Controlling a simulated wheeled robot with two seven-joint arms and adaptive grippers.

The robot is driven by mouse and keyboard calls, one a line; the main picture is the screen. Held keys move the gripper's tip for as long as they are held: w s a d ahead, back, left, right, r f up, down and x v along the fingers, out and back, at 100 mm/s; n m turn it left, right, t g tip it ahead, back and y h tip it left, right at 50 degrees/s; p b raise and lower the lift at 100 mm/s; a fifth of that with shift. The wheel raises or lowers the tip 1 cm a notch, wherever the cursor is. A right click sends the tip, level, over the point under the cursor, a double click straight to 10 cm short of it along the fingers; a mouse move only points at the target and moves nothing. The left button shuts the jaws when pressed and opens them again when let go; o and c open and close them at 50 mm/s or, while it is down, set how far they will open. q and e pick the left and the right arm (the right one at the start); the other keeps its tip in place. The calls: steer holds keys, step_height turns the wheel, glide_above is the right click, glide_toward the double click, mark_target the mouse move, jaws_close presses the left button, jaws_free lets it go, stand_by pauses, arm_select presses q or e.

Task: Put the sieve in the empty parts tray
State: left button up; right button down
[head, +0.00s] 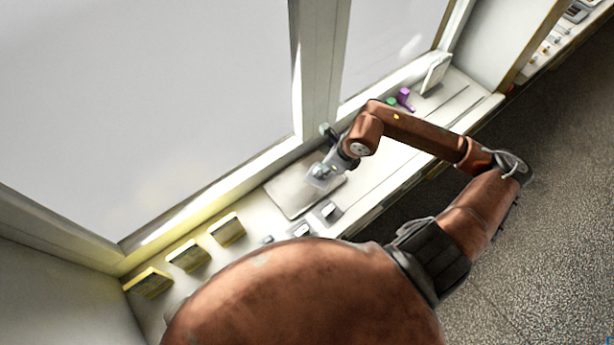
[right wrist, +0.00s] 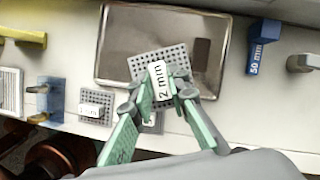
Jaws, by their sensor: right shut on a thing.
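My right gripper (head: 322,174) is shut on a sieve, a small grey perforated plate with a white "2 mm" label. In the right wrist view the green fingers of the right gripper (right wrist: 162,88) pinch the label block of the sieve (right wrist: 146,64). The sieve overlaps the near edge of the parts tray (right wrist: 118,42); I cannot tell its height above it. The tray, shallow and grey-brown with a metal rim, also shows in the head view (head: 285,196). It holds no loose parts that I can see, only a dark rectangular patch. My left gripper is not in view.
Several yellow-edged blocks (head: 188,255) line the bench at left. A window frame (head: 318,70) rises behind the bench.

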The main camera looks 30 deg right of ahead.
steer(key=w+f, duration=0.1)
steer(key=w+a+f, duration=0.1)
steer(key=w+f, duration=0.1)
steer(key=w+a+f, duration=0.1)
steer(key=f, duration=0.1)
steer(key=shift+w+a+f, duration=0.15)
steer(key=shift+w+f, duration=0.1)
steer(key=shift+w+a+f+p, duration=0.15)
steer(key=shift+f+p, duration=0.35)
steer(key=shift+f, duration=1.3)
steer(key=shift+f, duration=0.1)
steer(key=c, duration=1.8)
jaws_free()
steer(key=shift+c, duration=0.2)
steer(key=b+v, duration=0.1)
steer(key=v, duration=1.1)
